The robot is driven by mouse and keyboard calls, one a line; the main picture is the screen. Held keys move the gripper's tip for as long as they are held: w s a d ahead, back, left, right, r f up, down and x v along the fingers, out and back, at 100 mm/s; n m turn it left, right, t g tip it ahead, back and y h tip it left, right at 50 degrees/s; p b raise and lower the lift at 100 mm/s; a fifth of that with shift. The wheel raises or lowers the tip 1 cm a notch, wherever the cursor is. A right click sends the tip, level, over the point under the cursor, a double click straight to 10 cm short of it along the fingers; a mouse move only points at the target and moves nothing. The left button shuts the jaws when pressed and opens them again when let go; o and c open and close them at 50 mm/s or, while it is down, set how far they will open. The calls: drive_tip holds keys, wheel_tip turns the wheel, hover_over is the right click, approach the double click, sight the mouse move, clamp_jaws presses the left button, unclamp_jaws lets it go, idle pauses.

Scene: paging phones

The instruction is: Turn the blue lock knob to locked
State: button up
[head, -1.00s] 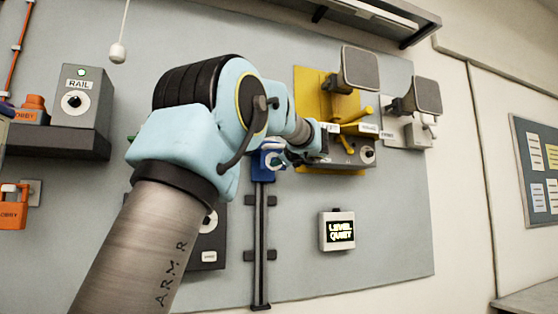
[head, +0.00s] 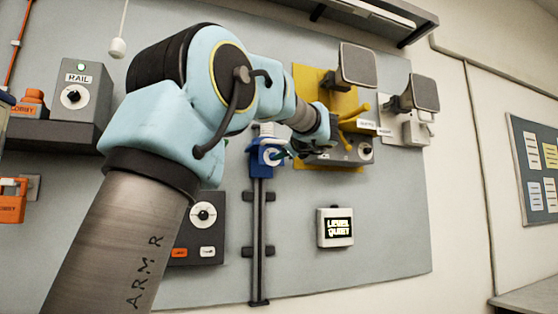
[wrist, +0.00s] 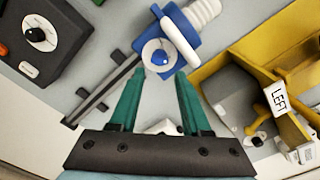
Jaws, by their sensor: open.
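The blue lock (head: 262,168) is mounted at the top of a dark vertical rail in the head view. It carries a round white dial with a blue knob (wrist: 160,57), seen nearly face-on in the wrist view. My gripper (wrist: 158,76) is open, its two green fingers pointing at the lock, with the knob just beyond and between the tips in the picture. No contact shows, and the remaining distance is hard to judge. In the head view my wrist comes in from the right of the lock, and its fingers are small and partly hidden.
A yellow bracket (head: 305,82) with a speaker and a grey dial box stands just right of the lock. A dark control box (head: 205,225) sits lower left. A small display reading "LEVEL QUIET" (head: 335,228) hangs lower right. The dark rail (head: 259,240) runs below the lock.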

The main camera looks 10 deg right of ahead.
drive_tip(key=s, duration=0.2)
drive_tip(key=s+b, duration=0.1)
drive_tip(key=s, duration=0.2)
drive_tip(key=shift+s+d, duration=0.4)
drive_tip(key=a+f+n+g, duration=0.3)
drive_tip(key=a+f, duration=0.2)
drive_tip(key=f, duration=0.5)
drive_tip(key=w+a+f+n+g, duration=0.1)
drive_tip(key=a+f+n+g, duration=0.3)
drive_tip(key=f, duration=0.7)
drive_tip(key=a+f+n+g, duration=0.1)
drive_tip(key=a+f+g, duration=0.1)
drive_tip(key=a+f, duration=0.6)
drive_tip(key=s+a+f+n+g, duration=0.2)
drive_tip(key=s+a+f+n, duration=0.2)
drive_tip(key=s+f, duration=0.3)
drive_tip(key=s+a+f+n+g+h+p, duration=0.1)
drive_tip(key=s+a+f+n+g, duration=0.1)
drive_tip(key=s+f+n, duration=0.5)
drive_tip(key=s+a+f+n+g+h, duration=0.1)
drive_tip(key=s+a+f+n+g, duration=0.2)
drive_tip(key=f, duration=0.8)
drive_tip(key=s+a+n, duration=0.2)
drive_tip(key=s, duration=0.2)
drive_tip(key=shift+s+a+f+n, duration=0.15)
drive_tip(key=shift+a+n, duration=0.15)
